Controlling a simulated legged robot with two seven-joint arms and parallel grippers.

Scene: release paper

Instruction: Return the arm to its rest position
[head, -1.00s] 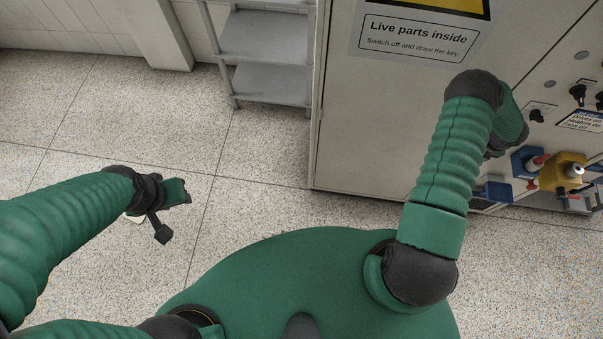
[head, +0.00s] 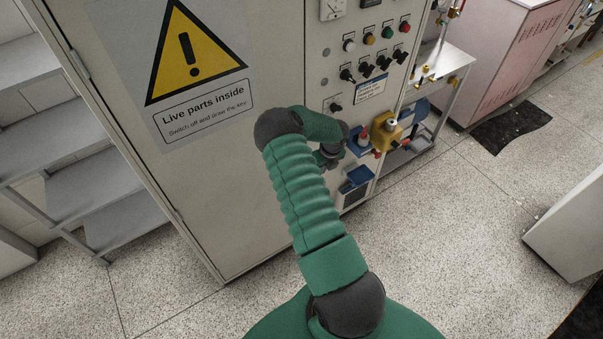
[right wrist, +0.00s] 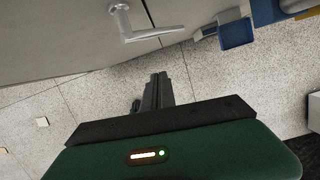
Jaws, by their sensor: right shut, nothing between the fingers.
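My right arm (head: 300,200) is green and ribbed. It reaches up and bends right at the elbow, in front of a grey cabinet (head: 215,200). My right gripper shows in the right wrist view (right wrist: 155,92) as dark fingers, shut and empty, over the speckled floor. In the head view, the end of this arm is small and partly hidden by its own links, near the cabinet's control panel. My left arm and gripper are out of view.
A door handle (right wrist: 125,25) stands out nearby. Grey shelves (head: 80,190) stand at left, a metal cart (head: 440,75) at right.

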